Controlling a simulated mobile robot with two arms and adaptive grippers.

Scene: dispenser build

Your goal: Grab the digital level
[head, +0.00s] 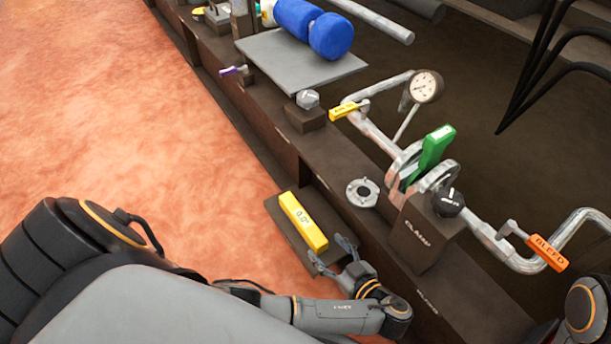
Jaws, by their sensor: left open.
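The digital level (303,221) is a yellow bar with a small display reading about 0.0°. It lies on a small dark brown shelf (284,237) at the lower middle of the head view. My left gripper (332,254) comes in from below and is open. Its two fingers are spread close to the near right end of the level. I cannot tell whether a finger touches it. The gripper holds nothing. My right gripper is not in view; only part of my right arm shows at the lower right edge.
Right of the shelf are a metal flange ring (362,192), a block marked CLAMP (428,232) with a black knob, and pipes with a green handle (432,151), gauge (426,86) and orange BLEED handle (546,252). A grey plate (290,62) bears blue rolls. Open floor lies left.

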